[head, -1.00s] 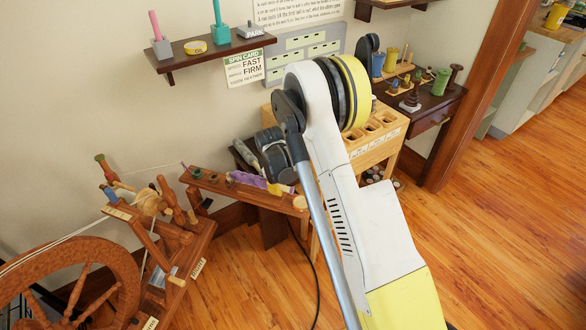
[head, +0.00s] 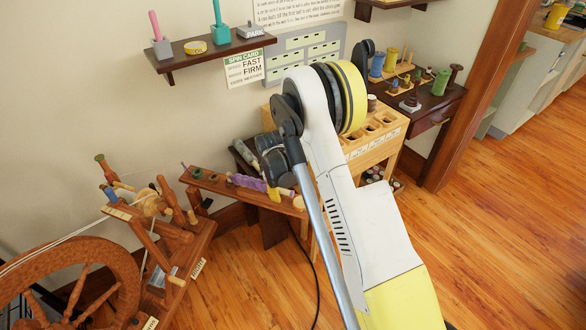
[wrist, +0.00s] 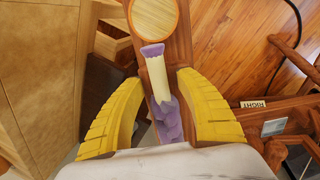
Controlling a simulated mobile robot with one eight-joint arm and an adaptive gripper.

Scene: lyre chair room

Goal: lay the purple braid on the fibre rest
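The purple braid (head: 249,182) lies lengthwise along a narrow wooden plank in the head view. In the wrist view the braid (wrist: 168,121) shows purple at both ends with a cream section between. My gripper (head: 274,193) is at the braid's right part in the head view. In the wrist view my gripper (wrist: 158,76) has its yellow fingers spread, one on each side of the braid, with gaps on both sides. The braid's near end is hidden by my gripper's body. I cannot tell which part is the fibre rest; the plank (head: 222,186) is under the braid.
A spinning wheel (head: 100,262) stands at the left of the plank. A pale round wooden piece (wrist: 155,18) is just beyond the braid. A wooden rack with slots (head: 392,140) is behind my arm. Open floor (head: 480,235) lies to the right.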

